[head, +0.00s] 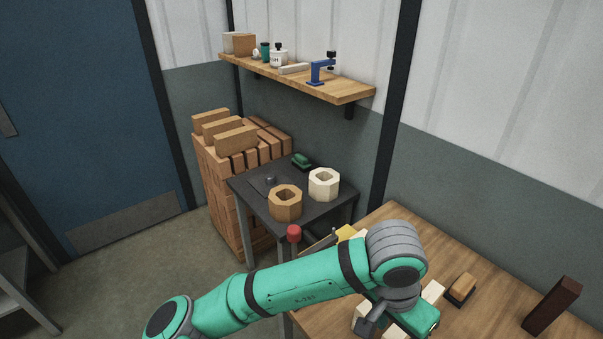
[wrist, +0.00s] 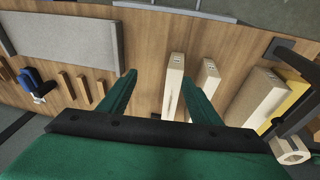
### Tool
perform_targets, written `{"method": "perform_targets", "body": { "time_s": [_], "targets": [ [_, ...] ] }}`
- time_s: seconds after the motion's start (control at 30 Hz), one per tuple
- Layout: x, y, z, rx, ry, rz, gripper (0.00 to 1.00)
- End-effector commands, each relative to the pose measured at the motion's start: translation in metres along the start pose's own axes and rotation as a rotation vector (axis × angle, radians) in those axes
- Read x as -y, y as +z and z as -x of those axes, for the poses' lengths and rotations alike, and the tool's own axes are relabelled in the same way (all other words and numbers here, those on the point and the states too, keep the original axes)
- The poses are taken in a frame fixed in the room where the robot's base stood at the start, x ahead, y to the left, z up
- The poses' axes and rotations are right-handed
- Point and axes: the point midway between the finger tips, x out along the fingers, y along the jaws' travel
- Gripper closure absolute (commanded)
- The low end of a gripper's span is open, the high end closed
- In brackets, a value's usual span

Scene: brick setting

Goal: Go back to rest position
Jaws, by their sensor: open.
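My gripper (wrist: 160,78) is open, with its two green fingers spread over the wooden workbench (wrist: 145,40). Nothing is clasped between the fingers. In the wrist view a long cream block (wrist: 174,82) shows in the gap, close to the right finger; whether a finger touches it, I cannot tell. In the head view my arm reaches from the lower left to the workbench (head: 480,240), bent down at the wrist. The fingers are hidden there behind the arm and by the frame's lower edge.
More cream blocks (wrist: 253,100) lie right of the gripper, and thin wooden strips (wrist: 83,88) left. A dark brown block (head: 552,305) stands at the bench's right. Beyond are a dark side table (head: 315,212) with two rings, stacked bricks (head: 232,150) and a wall shelf (head: 300,82).

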Motion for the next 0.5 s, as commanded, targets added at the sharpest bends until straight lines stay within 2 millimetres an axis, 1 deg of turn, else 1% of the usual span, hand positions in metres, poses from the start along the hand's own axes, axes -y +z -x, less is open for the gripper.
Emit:
{"method": "perform_targets", "body": {
  "time_s": [0.03,0.17,0.27,0.4,0.5],
  "targets": [
    [-0.007,-0.007,-0.002,-0.032,0.028,-0.002,0.43],
    [-0.024,-0.028,-0.005,-0.127,0.098,-0.005,0.43],
    [-0.042,-0.051,-0.005,-0.231,0.172,-0.003,0.43],
    [-0.066,-0.086,0.001,-0.409,0.289,0.017,0.43],
    [-0.077,-0.108,0.009,-0.538,0.364,0.044,0.43]
  ]
}}
